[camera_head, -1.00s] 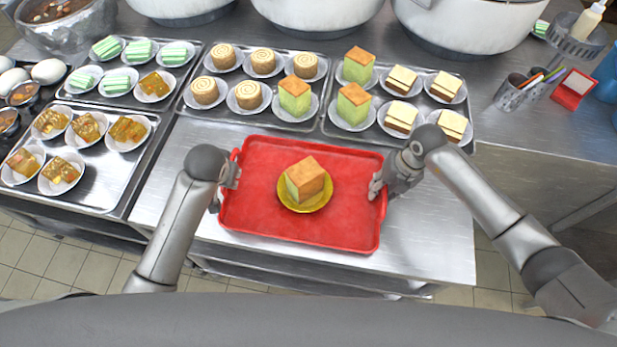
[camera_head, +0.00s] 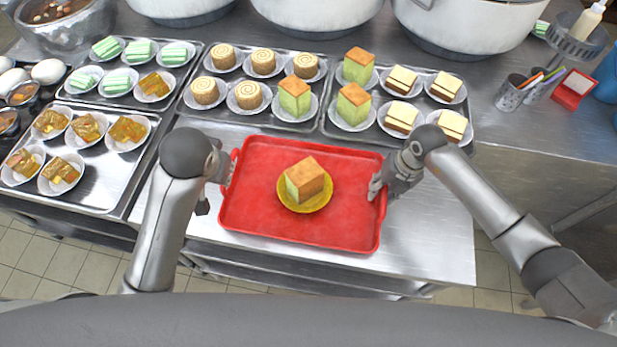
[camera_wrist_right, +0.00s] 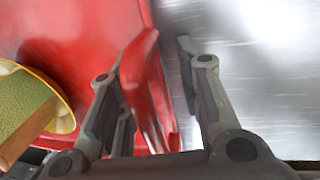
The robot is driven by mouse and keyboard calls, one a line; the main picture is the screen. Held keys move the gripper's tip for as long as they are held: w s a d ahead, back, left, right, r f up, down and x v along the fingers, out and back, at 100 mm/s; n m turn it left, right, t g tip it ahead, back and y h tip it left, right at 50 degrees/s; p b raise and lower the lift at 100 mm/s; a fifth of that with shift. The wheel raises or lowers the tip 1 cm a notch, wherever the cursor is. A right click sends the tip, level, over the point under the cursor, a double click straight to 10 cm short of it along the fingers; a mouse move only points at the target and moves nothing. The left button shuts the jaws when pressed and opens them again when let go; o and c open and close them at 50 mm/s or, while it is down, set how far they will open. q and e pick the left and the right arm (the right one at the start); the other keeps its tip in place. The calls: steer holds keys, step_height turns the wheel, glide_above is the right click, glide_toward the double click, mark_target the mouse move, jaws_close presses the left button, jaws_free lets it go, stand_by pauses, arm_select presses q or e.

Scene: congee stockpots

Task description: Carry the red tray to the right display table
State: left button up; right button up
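The red tray (camera_head: 250,215) lies flat on the steel table. A yellow plate (camera_head: 318,203) with a square green cake with a browned top (camera_head: 305,180) stands near its middle. My left gripper (camera_head: 217,187) is at the tray's left rim, its fingers apart; whether it touches the rim is hard to tell. My right gripper (camera_head: 380,187) is at the right rim. In the right wrist view, the fingers of my right gripper (camera_wrist_right: 150,75) straddle the red rim (camera_wrist_right: 150,95), with a gap beside the outer finger. The right display table is not clearly identifiable.
Steel trays of small cakes on white plates (camera_head: 250,95) stand close behind the red tray. Another tray of desserts (camera_head: 100,185) is at the left. Large pots (camera_head: 465,20) stand at the back. A counter (camera_head: 540,125) with utensil cups and a red holder extends right.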

step_height(320, 180, up, 12)
steer(key=d, duration=0.2)
steer(key=shift+d+f, duration=0.15)
steer(key=shift+f, duration=0.05)
steer(key=shift+s, duration=0.15)
stand_by(0.3)
